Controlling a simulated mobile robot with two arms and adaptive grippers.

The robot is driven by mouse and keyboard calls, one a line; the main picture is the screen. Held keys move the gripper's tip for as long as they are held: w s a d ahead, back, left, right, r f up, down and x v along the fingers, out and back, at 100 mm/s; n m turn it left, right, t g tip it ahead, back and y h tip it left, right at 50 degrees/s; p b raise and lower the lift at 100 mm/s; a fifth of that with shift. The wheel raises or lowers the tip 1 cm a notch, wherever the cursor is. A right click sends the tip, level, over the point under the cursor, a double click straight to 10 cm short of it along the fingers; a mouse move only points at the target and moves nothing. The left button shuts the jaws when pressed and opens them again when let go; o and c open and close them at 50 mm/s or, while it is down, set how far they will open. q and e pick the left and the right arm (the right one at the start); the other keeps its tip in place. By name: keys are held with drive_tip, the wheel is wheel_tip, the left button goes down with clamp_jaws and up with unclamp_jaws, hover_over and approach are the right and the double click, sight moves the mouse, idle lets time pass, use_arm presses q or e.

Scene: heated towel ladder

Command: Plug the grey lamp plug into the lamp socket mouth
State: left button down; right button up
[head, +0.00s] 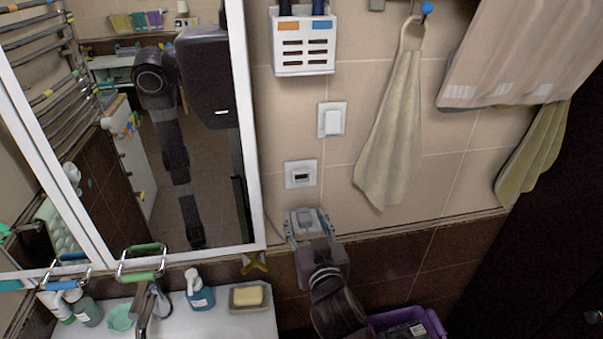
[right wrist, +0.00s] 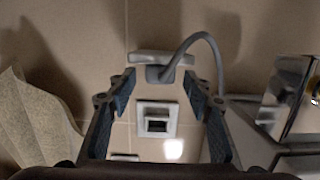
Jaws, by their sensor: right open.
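The lamp socket mouth (head: 301,174) is a dark slot in a square white wall plate left of the towel; it also shows in the right wrist view (right wrist: 157,124). The grey lamp plug (right wrist: 158,74) sits at a pale bar-like holder (right wrist: 145,57) on the wall, with a grey cable (right wrist: 211,47) looping from it. In the head view this spot is just below the socket. My right gripper (head: 307,216) is open there, and its fingers (right wrist: 159,80) stand on either side of the plug with visible gaps. My left gripper is not in view.
A white switch (head: 332,119) is above the socket. A pale towel (head: 394,135) hangs to the right. A mirror cabinet (head: 254,120) stands to the left. Below are a soap dish (head: 250,308), a blue bottle (head: 199,291) and a purple bin (head: 436,326).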

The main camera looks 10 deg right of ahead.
sight(306, 221)
drive_tip(key=c, duration=1.1)
wheel_tip(306, 221, up, 6)
drive_tip(key=p, duration=0.5)
drive_tip(key=shift+p, duration=0.35)
drive_tip(key=shift+c, duration=0.2)
drive_tip(key=shift+s+r, duration=0.5)
drive_tip(key=shift+r, duration=0.2)
drive_tip(key=shift+r, duration=0.1)
drive_tip(key=shift+s+r, duration=0.4)
drive_tip(key=shift+r, duration=0.15)
drive_tip(key=shift+r, duration=0.1)
